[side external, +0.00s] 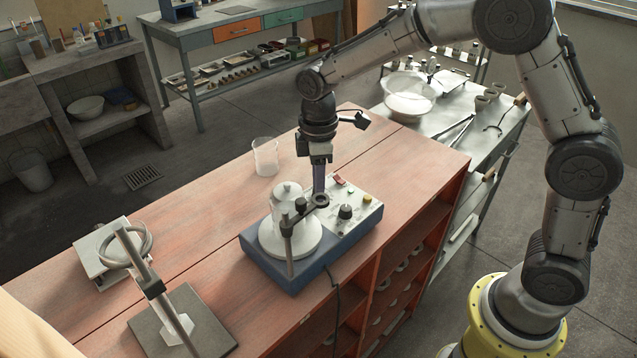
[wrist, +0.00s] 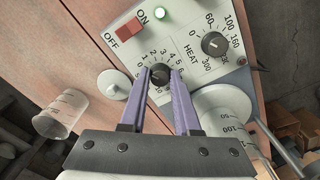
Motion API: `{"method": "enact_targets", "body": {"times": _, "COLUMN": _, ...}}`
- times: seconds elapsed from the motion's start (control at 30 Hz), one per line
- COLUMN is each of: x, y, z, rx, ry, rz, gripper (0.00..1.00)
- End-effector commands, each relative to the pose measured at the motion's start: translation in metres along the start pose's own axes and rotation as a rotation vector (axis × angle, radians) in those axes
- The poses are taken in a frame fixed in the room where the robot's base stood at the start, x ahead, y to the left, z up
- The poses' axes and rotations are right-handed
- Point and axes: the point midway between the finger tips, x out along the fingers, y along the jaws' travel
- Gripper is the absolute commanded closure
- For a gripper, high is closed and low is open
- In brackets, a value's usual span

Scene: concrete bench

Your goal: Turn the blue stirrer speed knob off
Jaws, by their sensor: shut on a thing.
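The stirrer (side external: 262,262) has a blue base and a pale control panel (wrist: 185,22), and it stands on the reddish bench. Its speed knob (wrist: 160,77) is small and dark, ringed by a numbered scale. My gripper (side external: 320,192) reaches down onto the panel. In the wrist view my gripper (wrist: 160,72) has its two purple-grey fingers shut on the speed knob, one on each side. The fingers hide part of the scale, and I cannot tell the number the knob points at. A black HEAT knob (wrist: 214,43) sits to the right.
A red switch (wrist: 130,30) and a lit green lamp (wrist: 161,13) are on the panel.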

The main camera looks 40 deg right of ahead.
Motion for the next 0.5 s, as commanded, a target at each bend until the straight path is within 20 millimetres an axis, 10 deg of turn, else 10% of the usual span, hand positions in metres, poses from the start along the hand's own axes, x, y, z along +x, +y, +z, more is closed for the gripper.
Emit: {"method": "enact_targets", "body": {"times": 0.5, "x": -0.0025, "y": 0.0006, "z": -0.0014, "rx": -0.073, "ry": 0.006, "rz": 0.004, "gripper": 1.0}}
